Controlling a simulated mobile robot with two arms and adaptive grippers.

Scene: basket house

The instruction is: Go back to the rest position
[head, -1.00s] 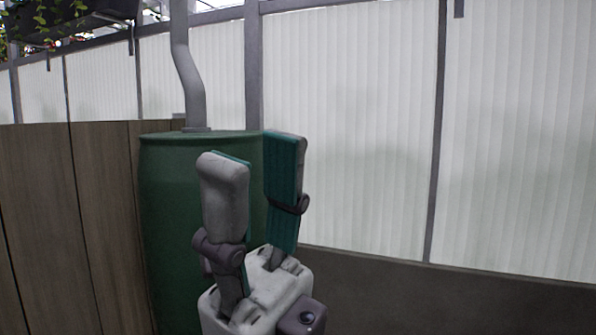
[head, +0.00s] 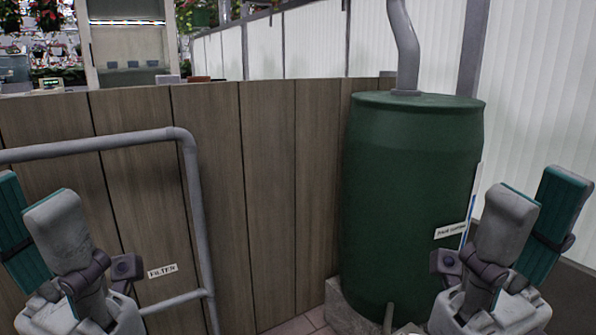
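My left gripper (head: 29,195) is upright at the lower left of the head view, with its grey-and-teal fingers apart and nothing between them. My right gripper (head: 541,190) is upright at the lower right, in front of the right edge of a green barrel (head: 410,190). Its two fingers are also apart and empty. The two grippers are held far apart at about the same height. No held object shows in either.
A curved wooden panel wall (head: 268,180) spans the left and middle. A grey pipe rail (head: 195,200) and a "FILTER" label (head: 162,271) are in front of it. The barrel stands on a stone block (head: 345,312). Little floor (head: 300,328) shows.

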